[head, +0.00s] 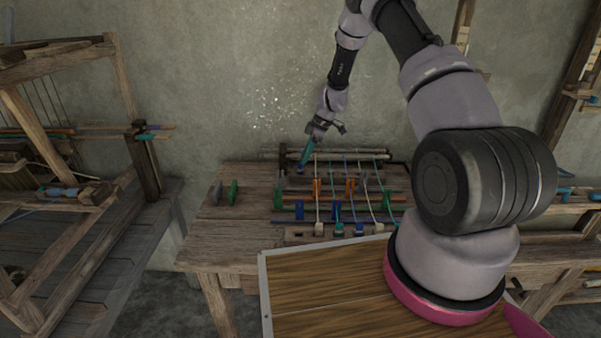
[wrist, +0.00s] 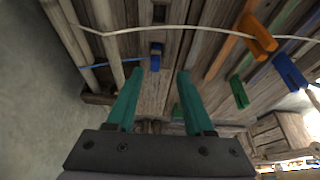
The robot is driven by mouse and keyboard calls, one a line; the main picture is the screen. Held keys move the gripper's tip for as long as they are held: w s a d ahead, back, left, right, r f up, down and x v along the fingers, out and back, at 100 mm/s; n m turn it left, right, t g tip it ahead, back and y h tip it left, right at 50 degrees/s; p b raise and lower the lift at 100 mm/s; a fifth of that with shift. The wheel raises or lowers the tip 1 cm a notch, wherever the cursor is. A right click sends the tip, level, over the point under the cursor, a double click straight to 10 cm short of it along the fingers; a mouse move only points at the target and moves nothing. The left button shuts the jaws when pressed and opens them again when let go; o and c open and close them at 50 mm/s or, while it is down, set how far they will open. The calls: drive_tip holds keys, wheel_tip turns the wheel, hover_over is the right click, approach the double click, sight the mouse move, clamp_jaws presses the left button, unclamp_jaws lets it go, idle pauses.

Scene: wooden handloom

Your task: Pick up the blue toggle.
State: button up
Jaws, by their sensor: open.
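The blue toggle (wrist: 155,57) is a small blue piece at the end of a thin blue cord in the wrist view. It shows beyond and between the fingertips of my gripper (wrist: 160,72), nearer the left one. My gripper has two teal fingers, open with nothing between them. In the head view my gripper (head: 304,161) points down over the back of the loom table. A small blue spot just below its tips looks like the toggle (head: 300,170). The remaining gap between tips and toggle is hard to judge.
An orange clip (wrist: 257,37), a blue clip (wrist: 290,73) and a green clip (wrist: 238,92) sit on the loom. A white cord (wrist: 200,29) crosses beyond the toggle. The wooden table (head: 210,240) has bare room at front left. The wall stands close behind.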

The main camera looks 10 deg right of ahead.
sight(300, 165)
drive_tip(key=x, duration=0.5)
drive_tip(key=shift+w+f, duration=0.15)
drive_tip(key=shift+w, duration=0.3)
clamp_jaws()
